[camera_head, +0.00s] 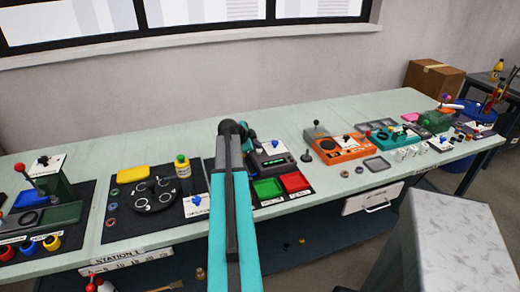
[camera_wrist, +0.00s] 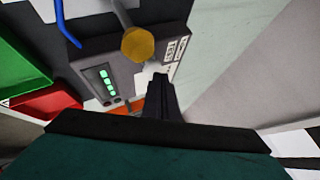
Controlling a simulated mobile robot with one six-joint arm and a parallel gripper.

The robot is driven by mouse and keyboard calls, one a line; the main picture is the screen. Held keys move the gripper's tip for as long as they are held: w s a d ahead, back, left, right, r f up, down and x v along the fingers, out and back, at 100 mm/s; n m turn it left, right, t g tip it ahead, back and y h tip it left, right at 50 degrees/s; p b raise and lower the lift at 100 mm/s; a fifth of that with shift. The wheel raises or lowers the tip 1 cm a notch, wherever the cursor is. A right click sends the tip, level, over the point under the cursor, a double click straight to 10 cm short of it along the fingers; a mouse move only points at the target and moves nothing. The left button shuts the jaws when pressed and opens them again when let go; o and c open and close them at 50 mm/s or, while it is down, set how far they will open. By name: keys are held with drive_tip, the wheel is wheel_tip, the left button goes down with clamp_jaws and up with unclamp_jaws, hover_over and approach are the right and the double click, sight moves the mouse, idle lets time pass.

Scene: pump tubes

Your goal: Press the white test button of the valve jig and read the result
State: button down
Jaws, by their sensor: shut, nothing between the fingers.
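The valve jig (camera_head: 270,160) is a dark grey box with a green lit display, just right of my arm in the head view. In the wrist view the jig (camera_wrist: 90,50) shows several green marks on its display (camera_wrist: 105,82); I cannot read them as a result. A round yellow-brown knob (camera_wrist: 138,45) on a grey stem stands over the jig. My gripper (camera_wrist: 160,80) is shut and empty, its dark fingertips at the jig's edge by a white label. A pale patch shows by the tips; I cannot tell if it is the white button or if they touch it.
A green tray (camera_head: 267,189) and a red tray (camera_head: 295,182) lie in front of the jig. An orange station (camera_head: 340,150) stands to the right. A blue wire (camera_wrist: 65,25) curves beside the jig.

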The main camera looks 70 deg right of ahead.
drive_tip(key=shift+f+b, duration=0.55)
drive_tip(key=shift+b, duration=0.3)
idle(0.5)
drive_tip(key=shift+r, duration=0.65)
idle(0.3)
drive_tip(key=shift+r, duration=2.9)
drive_tip(key=shift+p, duration=0.35)
